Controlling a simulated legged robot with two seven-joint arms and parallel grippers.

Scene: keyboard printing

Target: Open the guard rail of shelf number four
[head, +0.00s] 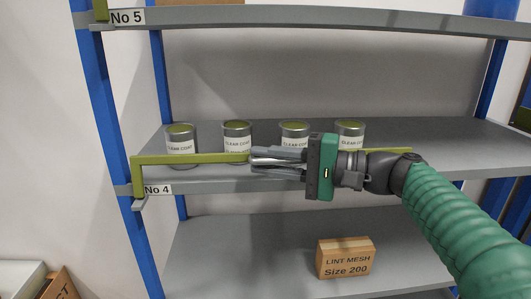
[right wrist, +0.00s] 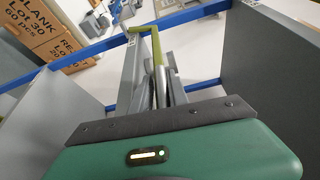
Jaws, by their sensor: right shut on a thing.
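The olive-green guard rail (head: 200,159) runs across the front of the shelf (head: 220,184) labelled No 4 (head: 157,189) in the head view. Its left end bends down at the blue post. My right gripper (head: 256,160) comes in from the right and is shut on the rail near its middle. The gripper hides part of the rail; more of it shows to the right, behind the wrist. In the right wrist view the rail (right wrist: 143,28) runs away from between the fingers (right wrist: 160,78). My left gripper is not in view.
Several Clear Coat cans (head: 180,145) stand on the shelf behind the rail. A Lint Mesh box (head: 345,258) sits on the shelf below. The No 5 shelf (head: 300,17) is overhead. Cartons (right wrist: 55,35) show at upper left in the right wrist view.

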